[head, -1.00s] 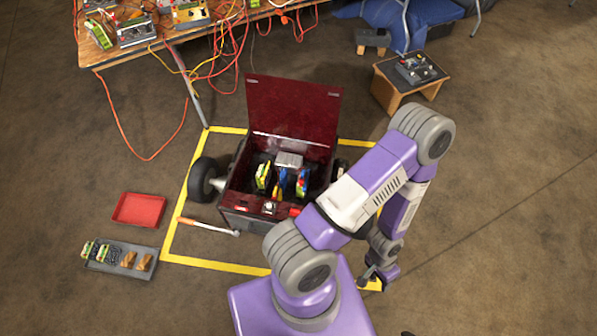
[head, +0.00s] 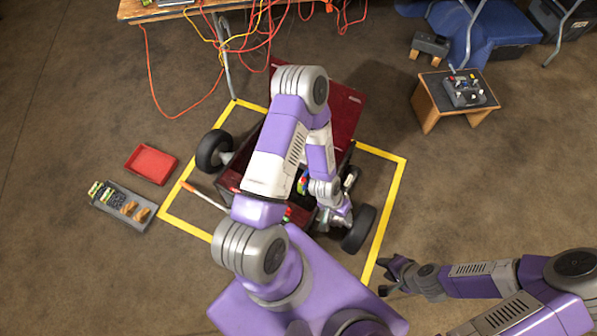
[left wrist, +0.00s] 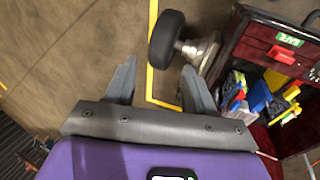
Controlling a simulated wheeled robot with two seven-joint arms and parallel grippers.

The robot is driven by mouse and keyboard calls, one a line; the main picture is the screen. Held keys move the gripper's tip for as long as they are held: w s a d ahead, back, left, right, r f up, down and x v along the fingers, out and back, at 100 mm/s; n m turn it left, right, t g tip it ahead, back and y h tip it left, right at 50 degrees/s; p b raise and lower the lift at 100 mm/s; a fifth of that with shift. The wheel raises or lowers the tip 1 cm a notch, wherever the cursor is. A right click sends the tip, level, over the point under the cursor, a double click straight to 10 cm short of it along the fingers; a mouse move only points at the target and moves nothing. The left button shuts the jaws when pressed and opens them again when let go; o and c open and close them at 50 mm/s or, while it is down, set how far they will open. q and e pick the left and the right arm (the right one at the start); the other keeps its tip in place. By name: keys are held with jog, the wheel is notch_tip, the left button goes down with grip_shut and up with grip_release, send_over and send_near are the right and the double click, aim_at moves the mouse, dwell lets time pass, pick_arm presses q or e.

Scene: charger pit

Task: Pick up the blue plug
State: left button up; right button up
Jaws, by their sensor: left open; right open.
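The blue plug (left wrist: 258,96) shows in the left wrist view, inside the dark red wheeled box (left wrist: 240,65), among yellow, red and green pieces. In the head view my left arm hides most of the box's inside; only a few coloured bits show beside it. My left gripper (left wrist: 158,88) is open and empty, with bare floor and a yellow line between its fingers. In the head view it is by the box's right side (head: 338,216), apart from the plug. My right gripper (head: 388,275) is empty near the yellow line at the lower right.
A black wheel (left wrist: 166,40) lies just beyond my left fingers. The box's lid (head: 345,115) stands open. A red tray (head: 150,163) and a grey tray (head: 122,207) lie at left. A small stool (head: 455,98) stands at upper right.

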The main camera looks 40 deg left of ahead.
pick_arm(q)
jog(key=w+a+f+t+y+b, duration=0.2)
jog(key=w+a+f, duration=0.7)
jog(key=a+f, duration=0.25)
jog(key=t+y+b, duration=0.1)
jog(key=y, duration=0.2)
send_over(307, 172)
jog(key=s, duration=0.3)
notch_tip(307, 172, down, 11)
jog(key=shift+r, duration=0.2)
jog(key=b+x, duration=0.1)
jog(key=x, duration=0.1)
jog(key=b+x, duration=0.3)
jog(key=x, duration=0.2)
jog(key=shift+w+d, duration=0.2)
jog(key=shift+w, duration=0.1)
jog(key=shift+r, duration=0.1)
grip_shut()
